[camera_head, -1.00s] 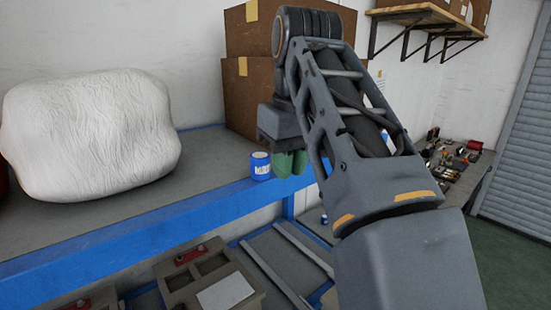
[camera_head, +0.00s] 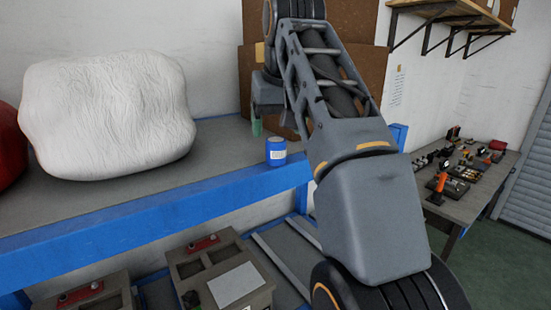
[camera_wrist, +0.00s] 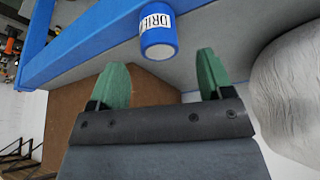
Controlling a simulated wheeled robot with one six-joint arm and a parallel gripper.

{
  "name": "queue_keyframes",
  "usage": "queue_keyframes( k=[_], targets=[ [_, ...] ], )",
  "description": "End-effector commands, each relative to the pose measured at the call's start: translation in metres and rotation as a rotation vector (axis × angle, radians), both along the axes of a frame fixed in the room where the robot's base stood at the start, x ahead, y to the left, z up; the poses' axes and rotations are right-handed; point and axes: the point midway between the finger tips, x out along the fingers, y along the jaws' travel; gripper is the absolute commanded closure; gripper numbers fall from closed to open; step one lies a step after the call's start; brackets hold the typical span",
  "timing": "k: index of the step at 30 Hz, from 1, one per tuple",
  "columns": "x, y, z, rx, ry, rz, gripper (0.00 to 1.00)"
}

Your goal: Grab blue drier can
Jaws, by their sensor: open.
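The blue drier can (camera_head: 276,152) stands upright on the grey shelf near its blue front edge, with a white label around it. In the wrist view the can (camera_wrist: 158,40) appears at top centre, beyond the fingertips and between their lines, touching neither finger. My gripper (camera_wrist: 160,75) is open and empty, with two green fingers spread apart. In the head view my gripper (camera_head: 257,127) is behind and left of the can, and mostly hidden by my arm; one green finger shows.
A large white wrapped bundle (camera_head: 108,112) sits on the shelf left of the can. Brown boxes (camera_head: 360,70) stand behind my arm. The blue shelf edge (camera_head: 150,216) runs along the front. A workbench with tools (camera_head: 470,170) is at right.

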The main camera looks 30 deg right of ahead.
Motion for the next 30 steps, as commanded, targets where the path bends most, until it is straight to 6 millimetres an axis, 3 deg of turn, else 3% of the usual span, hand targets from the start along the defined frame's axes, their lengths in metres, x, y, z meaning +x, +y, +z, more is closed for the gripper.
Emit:
queue_keyframes(
  k=[7,18,27,30],
  targets=[
    [0.005,-0.001,-0.014,0.000,0.001,0.001,0.26],
    [0.020,-0.005,-0.053,0.000,0.001,0.001,0.26],
    [0.022,-0.005,-0.056,-0.001,-0.001,0.001,0.26],
    [0.022,-0.005,-0.056,-0.001,-0.001,0.001,0.35]
  ],
)
